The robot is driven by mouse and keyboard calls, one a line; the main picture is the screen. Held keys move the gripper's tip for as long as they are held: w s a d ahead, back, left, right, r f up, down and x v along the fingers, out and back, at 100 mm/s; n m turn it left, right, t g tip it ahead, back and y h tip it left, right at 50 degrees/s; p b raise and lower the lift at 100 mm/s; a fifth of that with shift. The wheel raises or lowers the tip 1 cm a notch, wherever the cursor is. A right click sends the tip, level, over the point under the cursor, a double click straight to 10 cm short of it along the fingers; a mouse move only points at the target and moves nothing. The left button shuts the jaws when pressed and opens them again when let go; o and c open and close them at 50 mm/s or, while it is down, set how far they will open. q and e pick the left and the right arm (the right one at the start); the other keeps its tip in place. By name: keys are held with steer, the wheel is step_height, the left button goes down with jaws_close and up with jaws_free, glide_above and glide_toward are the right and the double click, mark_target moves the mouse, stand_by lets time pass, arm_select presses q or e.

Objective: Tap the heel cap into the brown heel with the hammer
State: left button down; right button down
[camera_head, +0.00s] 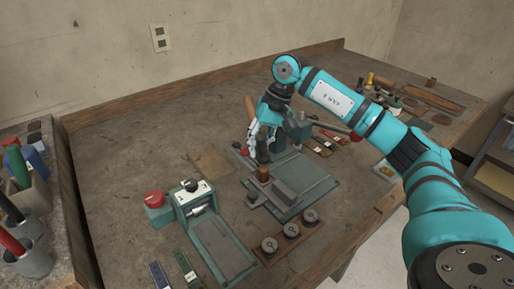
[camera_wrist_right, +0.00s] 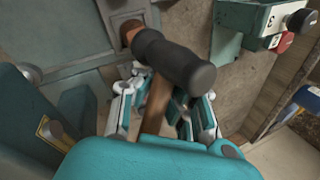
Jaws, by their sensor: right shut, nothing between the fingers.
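The hammer's brown handle (camera_head: 250,107) rises behind my right gripper (camera_head: 264,138). In the right wrist view, the hammer's dark head (camera_wrist_right: 175,60) and handle (camera_wrist_right: 154,108) lie in line with the fingers of my right gripper (camera_wrist_right: 160,110). The gripper is shut; I cannot tell how the handle sits against the fingers. The brown heel (camera_head: 263,174) stands upright on the green fixture, just below the gripper. In the right wrist view the heel (camera_wrist_right: 130,32) shows by one end of the hammer head; I cannot tell whether they touch. The heel cap cannot be made out. My left gripper is not in view.
A grey block (camera_head: 285,192) sits beside the heel on the green fixture plate (camera_head: 312,178). A green machine with a red knob (camera_head: 154,198) stands to the left. A wooden strip with round pieces (camera_head: 290,235) lies in front. The bench's back left is clear.

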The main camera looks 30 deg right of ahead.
steer(key=shift+d, duration=0.1)
stand_by(0.4)
step_height(320, 180, down, 6)
steer(key=b, duration=0.5)
steer(key=shift+f, duration=0.25)
steer(key=shift+r, duration=0.15)
steer(key=shift+r+p, duration=1.8)
steer(key=shift+r, duration=1.3)
steer(key=shift+w, duration=0.1)
step_height(320, 180, up, 5)
steer(key=p, duration=0.3)
steer(key=shift+r, duration=0.1)
